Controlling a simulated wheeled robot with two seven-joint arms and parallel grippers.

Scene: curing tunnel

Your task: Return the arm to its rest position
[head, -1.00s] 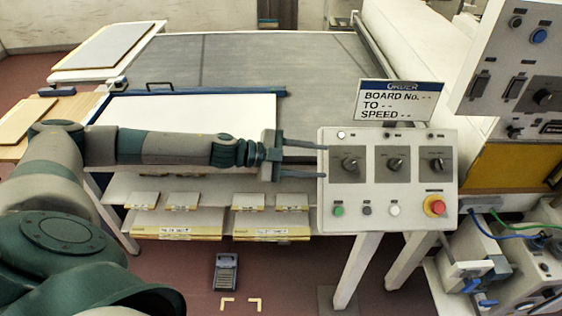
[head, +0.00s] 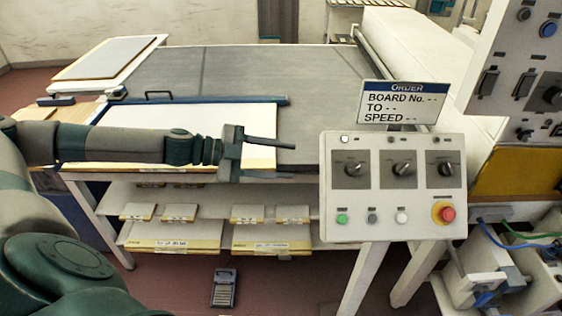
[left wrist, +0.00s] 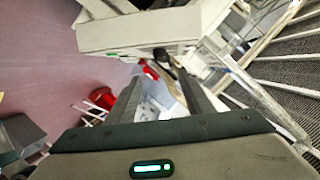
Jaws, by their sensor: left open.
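My left arm (head: 110,143) reaches in from the left in the head view, in front of the table's white board. My left gripper (head: 293,160) is open and empty, its two fingers pointing right toward the control panel with a gap before the panel's left edge. In the left wrist view the two fingers (left wrist: 158,98) stand apart with nothing between them. The control panel (head: 392,225) has three dark knobs, several small buttons and a red stop button (head: 443,212). My right gripper shows in neither view.
An order sign (head: 397,102) stands above the panel. A blue-edged white board (head: 240,118) lies on the grey table (head: 300,65). Shelves below hold labelled boards (head: 172,238). A pedal-like grey device (head: 224,288) lies on the floor. A machine with cables (head: 500,265) stands at right.

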